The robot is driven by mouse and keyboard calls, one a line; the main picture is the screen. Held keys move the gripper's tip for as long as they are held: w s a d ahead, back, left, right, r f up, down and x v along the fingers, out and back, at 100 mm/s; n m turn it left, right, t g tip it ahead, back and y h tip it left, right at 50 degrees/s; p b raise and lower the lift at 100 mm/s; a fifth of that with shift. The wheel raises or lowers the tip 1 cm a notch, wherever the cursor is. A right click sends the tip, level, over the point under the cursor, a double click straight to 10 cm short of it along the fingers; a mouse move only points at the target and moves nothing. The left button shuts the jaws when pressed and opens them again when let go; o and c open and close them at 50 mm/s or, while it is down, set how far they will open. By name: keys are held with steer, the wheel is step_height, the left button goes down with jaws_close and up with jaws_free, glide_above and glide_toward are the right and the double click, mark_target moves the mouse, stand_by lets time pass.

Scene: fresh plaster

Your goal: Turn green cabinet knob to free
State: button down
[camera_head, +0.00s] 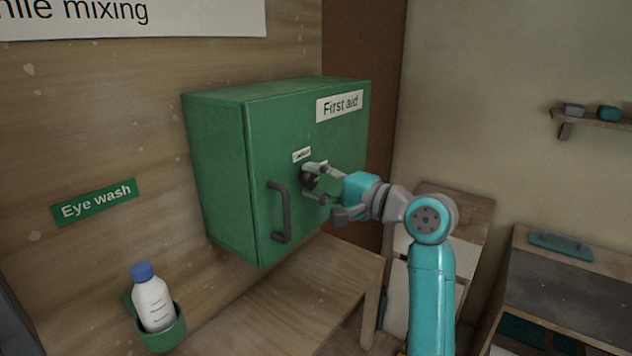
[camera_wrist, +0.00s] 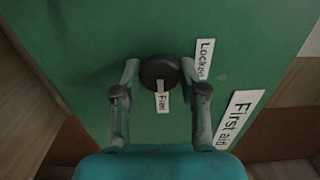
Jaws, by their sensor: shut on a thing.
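The green cabinet (camera_head: 222,165) hangs on the wooden wall, marked "First aid" on its closed door. Its dark round knob (camera_head: 309,180) sits on the door, right of the bar handle (camera_head: 279,212). The knob also shows in the wrist view (camera_wrist: 160,70). My gripper (camera_head: 316,182) is shut on the knob, one finger on each side. In the wrist view, a "Free" label (camera_wrist: 162,98) lies just below the knob and a "Locked" label (camera_wrist: 204,60) lies to its right.
A wooden bench (camera_head: 300,300) stands below the cabinet. An eye-wash bottle (camera_head: 152,303) sits in a green holder on the wall at lower left. A shelf (camera_head: 600,120) holds small items at the right. A lower unit (camera_head: 565,290) stands at the right.

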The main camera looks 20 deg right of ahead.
steer(key=c, duration=0.6)
jaws_free()
steer(key=v, duration=1.2)
